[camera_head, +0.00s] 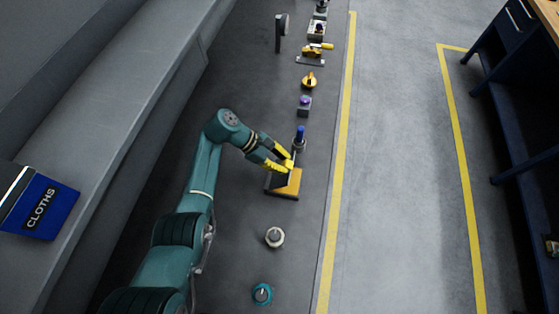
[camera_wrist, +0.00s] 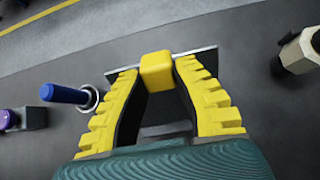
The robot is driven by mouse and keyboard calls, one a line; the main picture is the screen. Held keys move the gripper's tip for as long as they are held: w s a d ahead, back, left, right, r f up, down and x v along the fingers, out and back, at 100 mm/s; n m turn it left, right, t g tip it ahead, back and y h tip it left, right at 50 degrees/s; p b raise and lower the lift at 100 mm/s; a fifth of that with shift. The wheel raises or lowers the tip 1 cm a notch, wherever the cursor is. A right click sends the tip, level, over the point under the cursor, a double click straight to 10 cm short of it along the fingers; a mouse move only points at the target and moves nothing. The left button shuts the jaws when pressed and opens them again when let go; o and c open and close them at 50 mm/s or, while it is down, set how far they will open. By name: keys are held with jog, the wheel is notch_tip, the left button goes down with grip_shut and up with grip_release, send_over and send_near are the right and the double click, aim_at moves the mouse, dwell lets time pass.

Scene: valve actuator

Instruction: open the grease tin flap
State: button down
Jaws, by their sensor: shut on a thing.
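The grease tin (camera_head: 290,187) sits on the grey bench strip and shows an orange-yellow face with a dark edge in the head view. My gripper (camera_head: 283,162) is at its upper left side. In the wrist view, a yellow block (camera_wrist: 157,71) sits between the tips of my gripper (camera_wrist: 157,76), with a finger on either side. The block is on a thin grey plate (camera_wrist: 203,51), seen nearly edge-on, which looks like the flap. My fingers are shut on the block. The head view does not clearly show how far the flap is raised.
A blue-handled device (camera_head: 300,135) stands just beyond the tin; its handle shows left in the wrist view (camera_wrist: 65,94). A pale round fitting (camera_head: 274,237) and a teal one (camera_head: 262,293) stand nearer. Several devices continue farther along the strip. A blue CLOTHS box (camera_head: 40,207) is at left.

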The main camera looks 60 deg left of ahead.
jog(key=s+a, duration=0.5)
jog(key=shift+s+b, duration=0.25)
jog(key=shift+b, duration=0.15)
dwell(0.5)
jog(key=c, duration=0.8)
grip_release()
jog(key=shift+r, duration=0.1)
jog(key=shift+o, duration=0.2)
notch_tip(320, 180, up, 10)
